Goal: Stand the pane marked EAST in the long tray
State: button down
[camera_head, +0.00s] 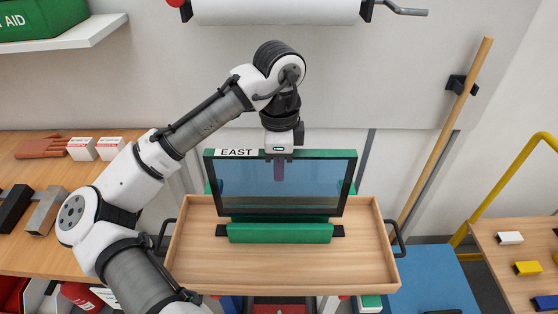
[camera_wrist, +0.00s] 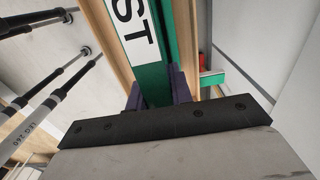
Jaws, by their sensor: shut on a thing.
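The pane marked EAST (camera_head: 318,185) is upright, with dark glass, a green top edge and a white EAST label at its upper left. My gripper (camera_head: 279,170) is shut on its top edge near the middle. In the wrist view, my gripper's dark fingers (camera_wrist: 157,92) straddle the green edge of the pane (camera_wrist: 153,78), beside the label. The long tray (camera_head: 290,272) is wooden with black side handles. A green holder (camera_head: 280,233) with black ends lies in it, just below the pane's lower edge. I cannot tell whether the pane touches it.
A wooden bench (camera_head: 110,240) on the left holds gloves, boxes and dark blocks. A right bench (camera_head: 510,250) holds small coloured blocks beside a yellow rail (camera_head: 480,210). A wooden pole (camera_head: 450,125) leans at right. A paper roll (camera_head: 275,10) hangs above my arm.

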aim_at(279, 189)
jog(key=shift+f, duration=0.15)
dwell(0.3)
jog(key=shift+f+b, duration=1.4)
jog(key=shift+f, duration=1.4)
jog(key=shift+f+b, duration=0.4)
jog(key=shift+f, duration=0.4)
dwell(0.4)
jog(key=c, duration=1.2)
grip_release()
jog(key=shift+o, duration=0.2)
jog(key=shift+f, duration=0.1)
